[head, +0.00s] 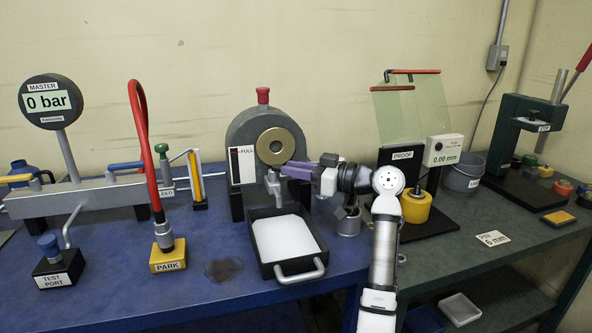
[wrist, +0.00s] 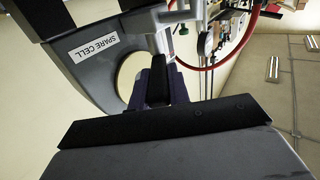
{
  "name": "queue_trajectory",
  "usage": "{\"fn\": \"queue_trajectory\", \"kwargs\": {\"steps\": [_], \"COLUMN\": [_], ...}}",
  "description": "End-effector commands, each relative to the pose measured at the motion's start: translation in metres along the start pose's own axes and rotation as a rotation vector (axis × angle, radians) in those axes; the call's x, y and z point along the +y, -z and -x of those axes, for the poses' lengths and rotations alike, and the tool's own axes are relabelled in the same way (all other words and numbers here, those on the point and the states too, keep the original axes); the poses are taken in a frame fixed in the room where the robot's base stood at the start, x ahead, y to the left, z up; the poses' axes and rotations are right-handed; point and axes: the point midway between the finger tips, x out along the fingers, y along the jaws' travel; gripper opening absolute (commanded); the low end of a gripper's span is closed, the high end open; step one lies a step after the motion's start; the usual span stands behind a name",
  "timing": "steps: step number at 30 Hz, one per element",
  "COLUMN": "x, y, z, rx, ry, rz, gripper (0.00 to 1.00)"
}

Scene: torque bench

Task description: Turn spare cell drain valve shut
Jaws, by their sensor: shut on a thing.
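The spare cell (head: 240,128) is a grey round-topped block with a brass disc and a red knob on top. In the wrist view its label (wrist: 94,47) reads SPARE CELL, upside down. Its drain valve (head: 272,184) is a small pale metal tap low on the front, above a tray. My gripper (head: 284,171) reaches in from the right, its purple fingers at the valve's upper end. It is shut on the valve's handle, which the fingers hide.
A black tray (head: 309,267) with a white liner stands under the valve. A yellow PARK block (head: 168,258) with a red hose stands left. A yellow cylinder (head: 416,208) and the PROOF stand (head: 402,165) are right, close to my arm. A dark stain marks the blue bench.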

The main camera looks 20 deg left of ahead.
Motion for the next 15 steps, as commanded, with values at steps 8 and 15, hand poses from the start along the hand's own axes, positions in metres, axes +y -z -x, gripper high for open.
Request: {"fn": "queue_trajectory", "kwargs": {"steps": [8,15], "x": [-0.0001,0.0], "y": [-0.0007,-0.0005], "z": [-0.0002,0.0004], "rx": [-0.002,-0.001], "ry": [0.0,-0.001], "rz": [-0.001,-0.001], "gripper": [0.4,0.4]}}
